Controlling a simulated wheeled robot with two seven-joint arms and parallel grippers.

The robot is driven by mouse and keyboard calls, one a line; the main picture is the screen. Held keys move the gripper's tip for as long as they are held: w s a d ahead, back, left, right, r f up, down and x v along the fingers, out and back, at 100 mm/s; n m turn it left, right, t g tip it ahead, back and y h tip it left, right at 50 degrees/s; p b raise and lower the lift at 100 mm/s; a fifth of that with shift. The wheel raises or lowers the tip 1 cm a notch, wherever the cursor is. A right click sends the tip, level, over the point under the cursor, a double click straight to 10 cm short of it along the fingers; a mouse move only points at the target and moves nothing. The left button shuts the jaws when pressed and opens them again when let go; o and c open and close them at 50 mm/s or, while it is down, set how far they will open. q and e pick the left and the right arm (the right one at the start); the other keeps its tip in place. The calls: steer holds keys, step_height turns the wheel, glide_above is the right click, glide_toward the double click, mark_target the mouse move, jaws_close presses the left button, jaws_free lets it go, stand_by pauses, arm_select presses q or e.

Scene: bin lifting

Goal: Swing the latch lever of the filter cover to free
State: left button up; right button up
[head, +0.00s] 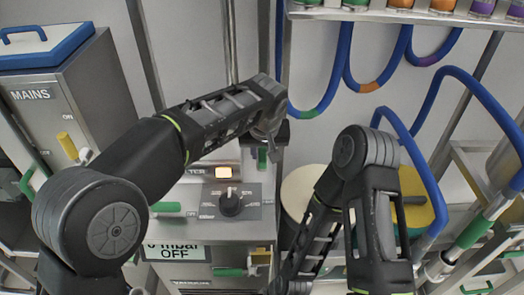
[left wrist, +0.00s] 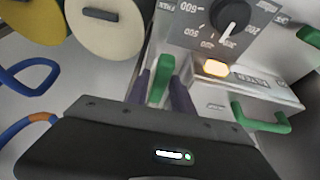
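The green latch lever (left wrist: 160,80) stands upright beside the filter panel in the left wrist view. It also shows in the head view (head: 262,159), just below my left gripper (head: 265,138). In the left wrist view the two dark fingers of my left gripper (left wrist: 162,92) stand on either side of the lever. They look open, with the lever between them; whether either finger touches it I cannot tell. The filter cover (left wrist: 232,103) carries a green handle (left wrist: 262,118); in the head view my left arm hides much of it. My right gripper is out of view.
A lit amber button (head: 223,172) and a black dial (head: 231,203) sit close to the lever. A pale round lid (head: 299,190) and a yellow one (head: 418,203) lie to the right. Blue hoses (head: 335,75) hang behind. A MAINS cabinet (head: 85,85) stands left.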

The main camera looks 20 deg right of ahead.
arm_select(q)
steer(key=shift+o, duration=1.2)
steer(key=b+v, duration=0.1)
steer(key=v, duration=0.6)
steer(key=shift+s+r, duration=0.2)
steer(key=shift+r, duration=0.15)
